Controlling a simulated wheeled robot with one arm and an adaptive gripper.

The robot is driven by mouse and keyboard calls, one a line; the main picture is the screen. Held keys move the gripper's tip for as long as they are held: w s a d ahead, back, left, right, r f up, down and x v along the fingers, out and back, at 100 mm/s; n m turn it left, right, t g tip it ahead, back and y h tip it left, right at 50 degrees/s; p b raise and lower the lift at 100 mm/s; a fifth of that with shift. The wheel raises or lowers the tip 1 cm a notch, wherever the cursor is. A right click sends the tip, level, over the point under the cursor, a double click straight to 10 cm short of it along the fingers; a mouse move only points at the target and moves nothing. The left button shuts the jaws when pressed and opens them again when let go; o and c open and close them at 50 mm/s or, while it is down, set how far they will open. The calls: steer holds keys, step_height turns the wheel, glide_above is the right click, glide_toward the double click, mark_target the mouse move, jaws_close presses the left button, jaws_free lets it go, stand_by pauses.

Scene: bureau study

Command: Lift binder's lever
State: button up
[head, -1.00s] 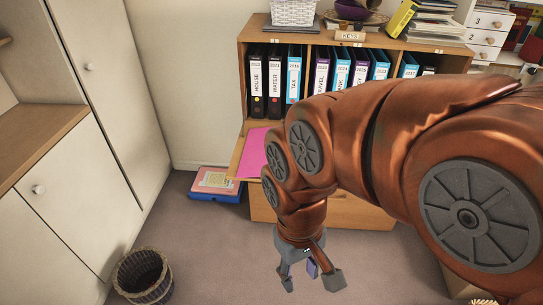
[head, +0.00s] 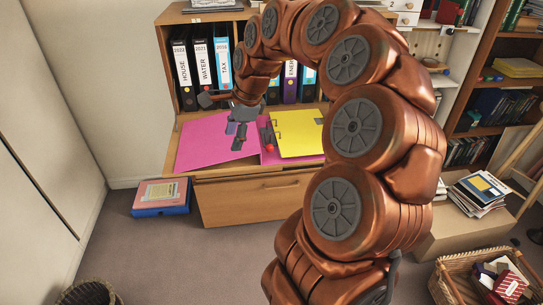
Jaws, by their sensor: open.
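A pink binder (head: 205,142) lies open on the wooden cabinet's ledge. Yellow paper (head: 298,133) lies on its right half. A small dark and red lever mechanism (head: 267,136) shows at the paper's left edge. My gripper (head: 223,119) is open, with its fingers spread over the binder's left half, left of the lever. Nothing shows between the fingers. I cannot tell how high the fingers are above the binder. My arm arches over from the right and hides part of the shelf behind.
Upright binders (head: 202,66) stand in the shelf behind the ledge. A drawer front (head: 250,195) is below it. A blue box (head: 160,197) sits on the floor at left. A wicker basket (head: 462,280) and a stack of magazines (head: 482,190) are at right.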

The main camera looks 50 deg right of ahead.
mark_target(267, 141)
steer(key=d+f+m+b, duration=0.1)
steer(key=d+f+m, duration=0.15)
steer(key=d, duration=0.25)
steer(key=d+f+m+t+h+b, duration=0.1)
steer(key=d+f+m, duration=0.1)
steer(key=d+m, duration=0.3)
steer(key=d+f+m+b, duration=0.1)
steer(key=d+f+m, duration=0.1)
steer(key=d, duration=0.4)
steer(key=shift+p+x, duration=0.35)
steer(key=shift+x, duration=3.2)
steer(key=shift+s, duration=0.15)
jaws_close()
